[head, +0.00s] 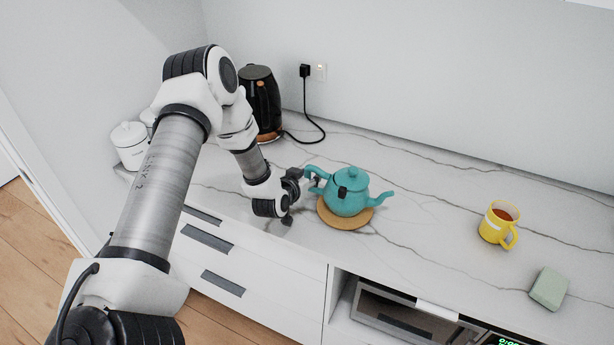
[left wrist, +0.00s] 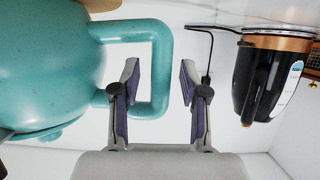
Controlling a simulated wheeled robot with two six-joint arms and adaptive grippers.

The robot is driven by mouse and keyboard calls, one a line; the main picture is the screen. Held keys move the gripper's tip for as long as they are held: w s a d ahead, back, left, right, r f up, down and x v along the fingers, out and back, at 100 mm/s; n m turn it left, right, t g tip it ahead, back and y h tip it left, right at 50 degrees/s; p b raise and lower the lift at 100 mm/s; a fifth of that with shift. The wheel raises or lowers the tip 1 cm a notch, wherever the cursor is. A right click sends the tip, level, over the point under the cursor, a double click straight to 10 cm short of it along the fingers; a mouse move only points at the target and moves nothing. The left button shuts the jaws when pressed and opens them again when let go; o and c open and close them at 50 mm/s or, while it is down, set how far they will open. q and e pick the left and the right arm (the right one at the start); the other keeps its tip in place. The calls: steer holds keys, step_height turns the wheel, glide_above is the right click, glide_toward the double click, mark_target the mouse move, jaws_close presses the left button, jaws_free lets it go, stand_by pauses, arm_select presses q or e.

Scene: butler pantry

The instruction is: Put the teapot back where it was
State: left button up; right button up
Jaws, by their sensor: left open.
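The teal teapot (head: 347,195) stands upright on a round cork trivet (head: 334,219) on the marble counter. Its spout points right and its handle points left, toward my left gripper (head: 312,186). In the left wrist view the teapot (left wrist: 45,70) fills the left side, turned upside down by the camera. My left gripper (left wrist: 158,95) is open there, with the outer bar of the teapot's handle (left wrist: 162,60) showing between its two fingers. I cannot tell whether either finger touches the handle. My right gripper is not in view.
A black kettle (head: 262,100) with its cord plugged into a wall socket stands behind my left arm. White canisters (head: 130,145) stand at the left. A yellow mug (head: 495,225) of brown drink and a green sponge-like block (head: 548,288) lie right. Counter between teapot and mug is clear.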

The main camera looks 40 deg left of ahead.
arm_select(q)
steer(key=shift+r, duration=0.3)
steer(key=v, duration=1.2)
steer(key=shift+f, duration=0.15)
steer(key=shift+s, duration=0.1)
